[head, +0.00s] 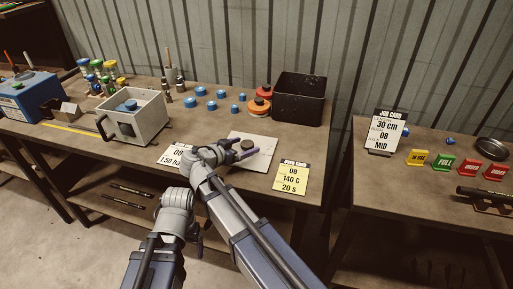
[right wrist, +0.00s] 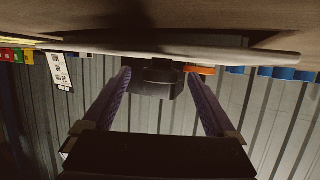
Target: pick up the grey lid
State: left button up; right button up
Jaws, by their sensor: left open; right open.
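The dark grey round lid (head: 247,145) lies on a pale square plate (head: 262,160) near the front edge of the table. My right gripper (head: 240,150) is open close to the lid, with its purple fingers low over the plate. In the upside-down right wrist view, a dark shape (right wrist: 155,78) shows between the two open fingers (right wrist: 157,75); I cannot tell how much of it is the lid and how much the bin behind. The fingers do not visibly grip anything. My left arm is at the bottom of the head view, but its fingers are hidden.
A black bin (head: 299,98), red-orange lids (head: 257,107) and several blue caps (head: 212,106) stand behind the plate.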

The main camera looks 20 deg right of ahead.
jog(key=shift+s+a+r, duration=0.1)
jog(key=shift+a, duration=0.15)
jog(key=shift+c, duration=0.4)
jog(key=shift+d, duration=0.15)
jog(key=c, duration=0.3)
grip_shut()
